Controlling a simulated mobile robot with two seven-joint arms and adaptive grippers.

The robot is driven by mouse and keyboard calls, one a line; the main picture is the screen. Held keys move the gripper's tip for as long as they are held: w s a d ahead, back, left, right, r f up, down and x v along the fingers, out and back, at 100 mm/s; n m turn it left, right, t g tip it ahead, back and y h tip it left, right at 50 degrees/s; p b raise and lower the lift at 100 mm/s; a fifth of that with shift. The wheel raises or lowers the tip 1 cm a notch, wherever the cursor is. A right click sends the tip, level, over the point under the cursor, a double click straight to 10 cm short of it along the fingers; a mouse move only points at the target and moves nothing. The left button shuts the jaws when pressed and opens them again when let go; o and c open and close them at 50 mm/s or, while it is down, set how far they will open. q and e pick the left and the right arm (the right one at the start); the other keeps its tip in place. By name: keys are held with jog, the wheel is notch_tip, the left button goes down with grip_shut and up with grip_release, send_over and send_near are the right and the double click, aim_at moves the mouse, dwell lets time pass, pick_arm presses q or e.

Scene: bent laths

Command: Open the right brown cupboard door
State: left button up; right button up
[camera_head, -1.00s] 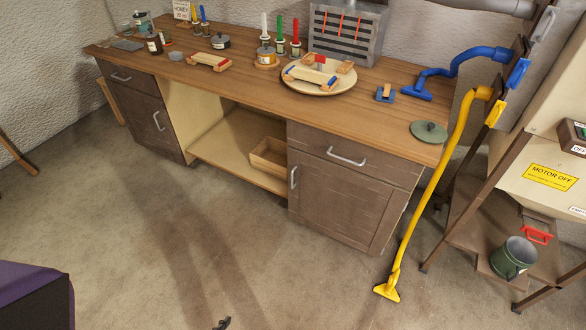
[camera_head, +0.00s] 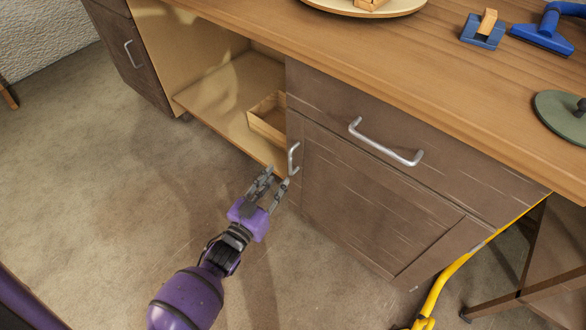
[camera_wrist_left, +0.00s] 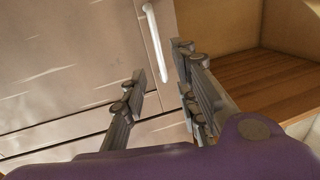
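The right brown cupboard door (camera_head: 365,195) is shut, below a brown drawer. Its silver upright handle (camera_head: 293,159) is at the door's left edge and also shows in the left wrist view (camera_wrist_left: 156,40). My left gripper (camera_head: 274,179) is open and empty, just below and in front of the handle. In the left wrist view its two fingers (camera_wrist_left: 160,85) are apart, with the handle's end near the gap between them. I cannot tell whether a finger touches the handle. My right gripper is not in view.
The drawer handle (camera_head: 385,143) sticks out above the door. An open shelf bay with a wooden box (camera_head: 268,118) is left of the door. A yellow vacuum tube (camera_head: 440,285) stands right of the cupboard. The floor in front is clear.

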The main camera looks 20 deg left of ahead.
pick_arm(q)
jog(key=b, duration=0.2)
send_over(291, 172)
jog(key=shift+w+a, duration=0.15)
jog(key=shift+w, duration=0.15)
jog(key=shift+r, duration=0.1)
jog(key=shift+c, duration=0.4)
grip_shut()
